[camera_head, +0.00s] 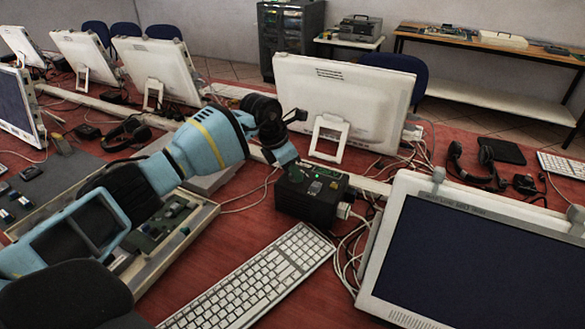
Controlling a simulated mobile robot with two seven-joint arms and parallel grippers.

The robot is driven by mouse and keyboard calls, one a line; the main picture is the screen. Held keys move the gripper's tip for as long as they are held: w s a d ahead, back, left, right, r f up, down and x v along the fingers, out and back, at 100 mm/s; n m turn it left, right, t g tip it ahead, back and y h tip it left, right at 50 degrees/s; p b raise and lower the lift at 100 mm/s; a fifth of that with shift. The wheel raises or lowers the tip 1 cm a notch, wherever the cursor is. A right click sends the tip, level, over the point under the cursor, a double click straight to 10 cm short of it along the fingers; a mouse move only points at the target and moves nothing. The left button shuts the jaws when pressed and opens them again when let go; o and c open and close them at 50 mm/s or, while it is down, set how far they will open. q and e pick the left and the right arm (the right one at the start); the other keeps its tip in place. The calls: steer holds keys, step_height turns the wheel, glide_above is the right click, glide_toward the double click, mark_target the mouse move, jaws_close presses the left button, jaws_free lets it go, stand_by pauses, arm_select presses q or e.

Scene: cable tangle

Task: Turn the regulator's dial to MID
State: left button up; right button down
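The regulator is most likely the black box (308,203) with green markings on its top, standing on the red table right of centre. A white plug and cables join its right side. My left arm reaches in from the left, and my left gripper (293,171) points down at the left part of the box's top. Its fingertips are at or very near the top; I cannot tell whether they touch. The dial and its setting are hidden or too small to read. The finger gap is too small to tell open from shut. My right gripper is not in view.
A white keyboard (254,280) lies in front of the box. A large monitor (470,255) stands at the right, another monitor (345,100) behind. Loose cables (347,262) run right of the box. An open case (190,232) with parts lies under my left arm.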

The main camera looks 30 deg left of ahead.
arm_select(q)
jaws_close()
